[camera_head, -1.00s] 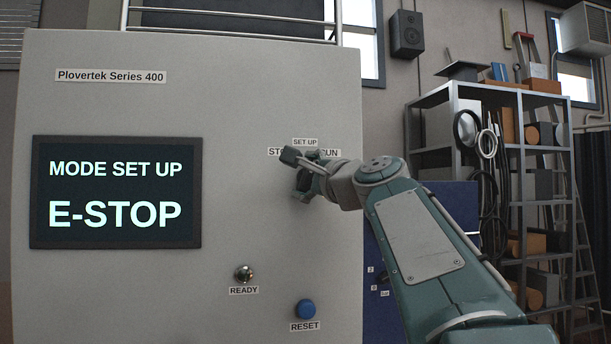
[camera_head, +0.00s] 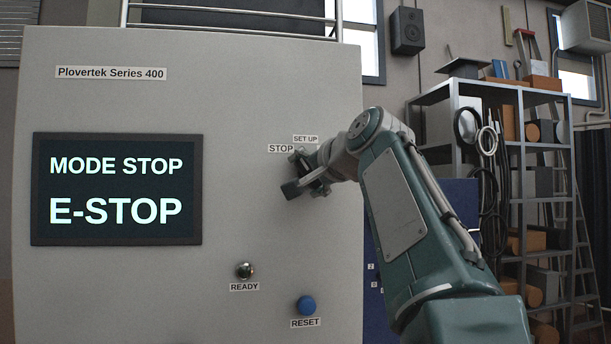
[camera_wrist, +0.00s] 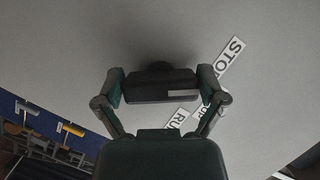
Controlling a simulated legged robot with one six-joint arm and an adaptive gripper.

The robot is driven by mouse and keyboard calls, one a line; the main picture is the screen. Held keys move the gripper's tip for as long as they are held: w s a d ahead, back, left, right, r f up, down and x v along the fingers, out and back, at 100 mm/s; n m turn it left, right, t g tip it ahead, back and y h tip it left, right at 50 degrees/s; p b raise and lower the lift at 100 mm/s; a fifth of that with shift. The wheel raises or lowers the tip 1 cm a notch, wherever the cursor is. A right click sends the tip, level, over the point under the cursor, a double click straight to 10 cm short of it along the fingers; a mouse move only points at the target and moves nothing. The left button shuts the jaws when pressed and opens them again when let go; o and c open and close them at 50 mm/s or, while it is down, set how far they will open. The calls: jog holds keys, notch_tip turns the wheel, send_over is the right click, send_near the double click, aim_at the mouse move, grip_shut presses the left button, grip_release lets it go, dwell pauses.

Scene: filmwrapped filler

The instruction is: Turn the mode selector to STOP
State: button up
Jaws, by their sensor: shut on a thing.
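The mode selector is a dark knob (camera_wrist: 150,89) with a white bar on it, seen in the wrist view between my two fingers. My gripper (camera_head: 306,178) is shut on the knob, one finger at each side, and is tilted against the panel. In the head view the gripper hides most of the knob. The STOP label (camera_head: 281,149) and SET UP label (camera_head: 305,139) show above it; the RUN label is hidden there but partly shows in the wrist view (camera_wrist: 179,118). The display (camera_head: 117,190) reads MODE STOP and E-STOP.
A blue RESET button (camera_head: 306,306) and a dark green READY lamp (camera_head: 244,270) sit lower on the grey cabinet (camera_head: 200,290). A loaded metal shelf (camera_head: 510,200) stands at right, behind my arm. The panel around the knob is flat.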

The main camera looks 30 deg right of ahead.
jog(key=shift+w+f+n+g+h, duration=0.15)
jog(key=shift+f+n+g+h, duration=0.25)
jog(key=shift+n, duration=0.4)
jog(key=shift+r, duration=0.1)
jog(key=o, duration=0.8)
jog(key=shift+r, duration=0.1)
jog(key=shift+s+r, duration=0.1)
jog(key=shift+s, duration=0.2)
jog(key=v, duration=1.1)
jog(key=shift+s, duration=0.2)
